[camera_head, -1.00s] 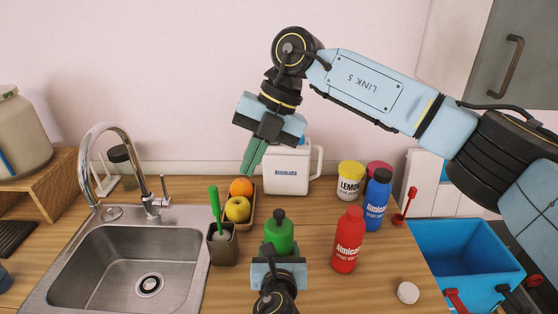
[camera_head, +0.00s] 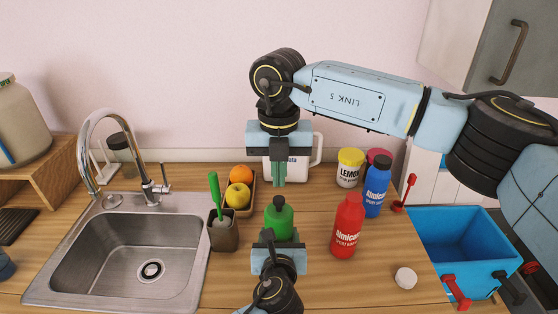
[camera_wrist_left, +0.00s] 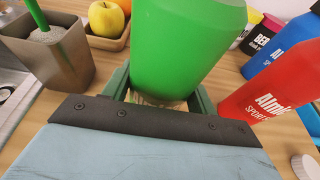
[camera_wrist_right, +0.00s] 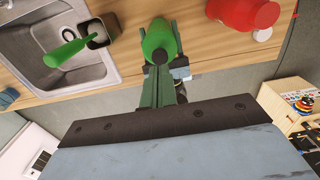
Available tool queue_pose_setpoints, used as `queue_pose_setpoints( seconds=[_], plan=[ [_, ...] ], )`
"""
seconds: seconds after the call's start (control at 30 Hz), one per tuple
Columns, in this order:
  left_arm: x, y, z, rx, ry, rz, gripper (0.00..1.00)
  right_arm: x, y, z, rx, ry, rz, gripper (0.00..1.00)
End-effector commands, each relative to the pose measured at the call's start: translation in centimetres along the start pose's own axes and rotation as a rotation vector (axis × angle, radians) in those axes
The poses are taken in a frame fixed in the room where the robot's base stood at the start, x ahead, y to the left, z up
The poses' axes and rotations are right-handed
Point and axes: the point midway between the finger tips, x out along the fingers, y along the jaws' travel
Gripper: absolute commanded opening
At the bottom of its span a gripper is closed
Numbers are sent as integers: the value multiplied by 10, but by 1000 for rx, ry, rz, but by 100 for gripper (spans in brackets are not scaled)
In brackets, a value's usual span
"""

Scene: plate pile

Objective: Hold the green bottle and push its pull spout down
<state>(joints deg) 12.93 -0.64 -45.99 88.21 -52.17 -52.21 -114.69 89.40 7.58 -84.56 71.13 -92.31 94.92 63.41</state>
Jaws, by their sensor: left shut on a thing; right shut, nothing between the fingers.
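The green bottle (camera_head: 279,222) stands upright at the counter's middle, with its dark pull spout (camera_head: 279,201) on top. My left gripper (camera_head: 278,240) is shut on the bottle's lower part from the front; the left wrist view shows the green body (camera_wrist_left: 188,45) between the fingers. My right gripper (camera_head: 279,184) is shut and empty, pointing down, and its tips appear just above the spout in the head view. In the right wrist view the closed fingers (camera_wrist_right: 160,75) reach toward the bottle's top (camera_wrist_right: 160,38). Whether they touch the spout cannot be told.
A brush holder (camera_head: 223,232) and a fruit tray (camera_head: 249,209) stand left of the bottle, beside the sink (camera_head: 100,262). A white jug (camera_head: 302,170) is behind. A red bottle (camera_head: 347,226), a blue bottle (camera_head: 376,190) and a white lid (camera_head: 405,278) are to the right.

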Motion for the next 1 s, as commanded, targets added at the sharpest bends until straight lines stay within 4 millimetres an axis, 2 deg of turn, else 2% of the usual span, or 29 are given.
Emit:
queue_pose_setpoints(
  seconds=[0.43, 0.77, 1.0],
  plan=[
    [0, 0, 1, -1, -1, -1, 20, 4, 0, 0, 0, 1, 0, 0],
    [0, 0, 1, -1, -1, -1, 20, 22, 0, 0, 0, 0, 0, 0],
    [0, 0, 1, -1, -1, -1, 20, 25, 0, 0, 0, 0, 0, 0]
  ],
)
